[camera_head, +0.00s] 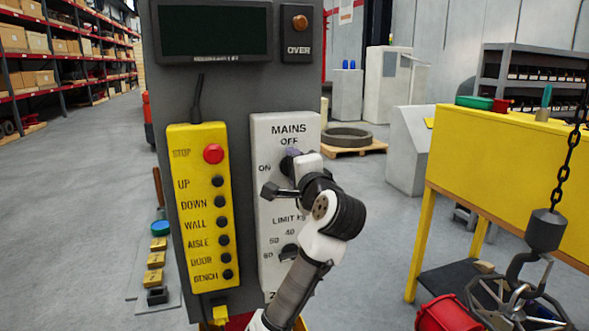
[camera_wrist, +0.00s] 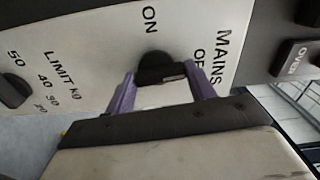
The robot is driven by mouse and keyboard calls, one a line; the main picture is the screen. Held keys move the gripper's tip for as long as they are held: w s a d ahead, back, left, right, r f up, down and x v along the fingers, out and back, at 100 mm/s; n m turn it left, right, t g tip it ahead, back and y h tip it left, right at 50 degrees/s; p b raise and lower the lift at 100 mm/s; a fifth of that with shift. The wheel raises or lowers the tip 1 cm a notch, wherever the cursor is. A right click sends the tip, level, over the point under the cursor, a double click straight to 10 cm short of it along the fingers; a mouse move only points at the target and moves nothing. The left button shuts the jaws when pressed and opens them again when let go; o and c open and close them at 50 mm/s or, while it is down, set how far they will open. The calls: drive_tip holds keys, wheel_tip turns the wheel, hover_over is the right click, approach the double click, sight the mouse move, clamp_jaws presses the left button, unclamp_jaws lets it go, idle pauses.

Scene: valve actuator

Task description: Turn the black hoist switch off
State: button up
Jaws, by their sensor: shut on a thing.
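The black mains switch (camera_wrist: 155,67) is a round knob with a raised bar on the white panel (camera_head: 264,222), below the MAINS and OFF lettering. In the wrist view, a pale mark on the bar points toward OFF; ON is printed to the knob's side. My gripper (camera_wrist: 160,86) has its two purple fingers on either side of the knob and is shut on it. In the head view, my gripper (camera_head: 291,155) reaches the panel from the lower right. It hides most of the knob there.
A yellow button box (camera_head: 200,262) with a red STOP button (camera_head: 213,153) is left of the panel. A limit knob (camera_head: 289,252) sits below my gripper. A yellow bench (camera_head: 505,165) and a hanging chain hook (camera_head: 545,232) are on the right.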

drive_tip(key=shift+m, duration=0.6)
drive_tip(key=o, duration=1)
drive_tip(key=b+v, duration=0.4)
drive_tip(key=v, duration=1)
drive_tip(key=shift+w, duration=0.1)
